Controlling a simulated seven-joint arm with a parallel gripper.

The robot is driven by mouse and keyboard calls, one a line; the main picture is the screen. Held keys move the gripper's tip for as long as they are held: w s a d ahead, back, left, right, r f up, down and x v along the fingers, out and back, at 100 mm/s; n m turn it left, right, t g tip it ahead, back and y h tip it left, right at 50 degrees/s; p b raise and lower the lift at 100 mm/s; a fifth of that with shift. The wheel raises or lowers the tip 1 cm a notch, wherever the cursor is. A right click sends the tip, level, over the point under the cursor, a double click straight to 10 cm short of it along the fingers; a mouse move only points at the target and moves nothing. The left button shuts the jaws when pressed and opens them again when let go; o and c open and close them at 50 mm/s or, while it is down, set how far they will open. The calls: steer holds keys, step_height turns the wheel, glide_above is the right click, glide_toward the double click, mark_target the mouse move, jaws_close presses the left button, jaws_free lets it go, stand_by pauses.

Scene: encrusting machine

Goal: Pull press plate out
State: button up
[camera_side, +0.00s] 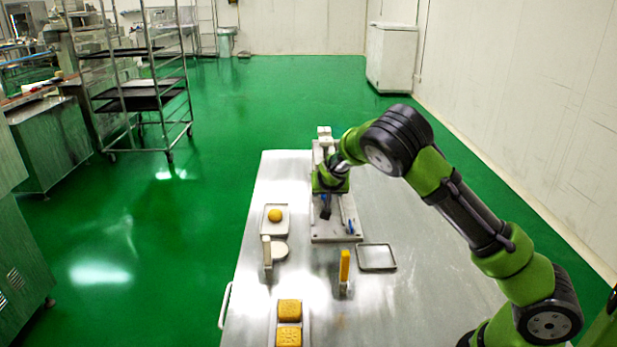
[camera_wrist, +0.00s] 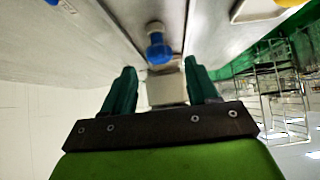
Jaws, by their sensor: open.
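The encrusting machine (camera_side: 322,228) stands on the metal table, a pale base with a white upright at its far end. My gripper (camera_side: 326,214) is over it, pointing down. In the wrist view my gripper (camera_wrist: 159,67) is open, its two dark green fingers apart. A blue knob (camera_wrist: 158,48) on a pale stem shows between and just beyond the fingertips, not gripped. A pale block (camera_wrist: 166,88) shows between the fingers. I cannot tell for sure which part is the press plate. My arm and gripper hide much of the machine's middle in the side view.
On the metal table (camera_side: 262,205), a white tray (camera_side: 268,228) with a yellow ball is left of the machine. An empty tray (camera_side: 376,258), a yellow-handled tool (camera_side: 345,266), a white stand (camera_side: 267,251) and yellow cakes (camera_side: 289,309) are nearer.

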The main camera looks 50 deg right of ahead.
steer(key=shift+x, duration=1.5)
jaws_close()
